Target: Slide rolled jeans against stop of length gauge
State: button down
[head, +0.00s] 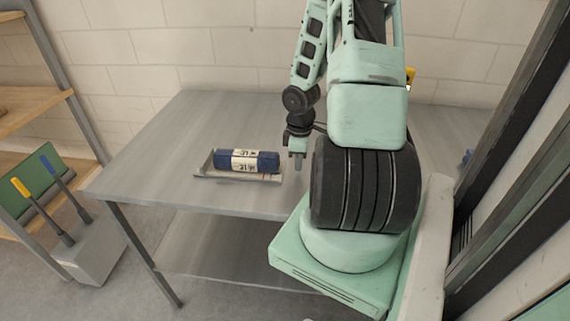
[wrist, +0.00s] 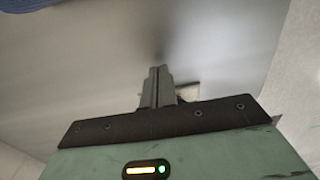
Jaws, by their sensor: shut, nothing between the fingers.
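The rolled jeans (head: 264,162), a dark blue roll with a white printed band, lie lengthwise in the length gauge (head: 206,169), a shallow grey metal tray on the table. The gauge's raised end is at the left; whether the roll touches it is hard to tell. My gripper (head: 298,161) points down just right of the roll's right end, with a small gap seen between them. It is shut and empty; the shut fingers also show in the wrist view (wrist: 158,73). A blue edge, probably the jeans (wrist: 60,5), shows at the top left of the wrist view.
The grey metal table (head: 155,150) is clear to the left of and behind the gauge. A wooden shelf rack (head: 30,105) and a grey bin (head: 92,250) with long-handled tools stand at the left. My arm hides much of the table's right side.

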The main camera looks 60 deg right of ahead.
jog(key=shift+w+a+r+p, duration=0.1)
jog(key=shift+w+a+p, duration=0.2)
jog(key=shift+w, duration=0.35)
jog(key=shift+w+a+p, duration=0.15)
jog(key=shift+w+a, duration=0.1)
jog(key=shift+w, duration=0.35)
jog(key=shift+w+a, duration=0.15)
jog(key=shift+w, duration=0.45)
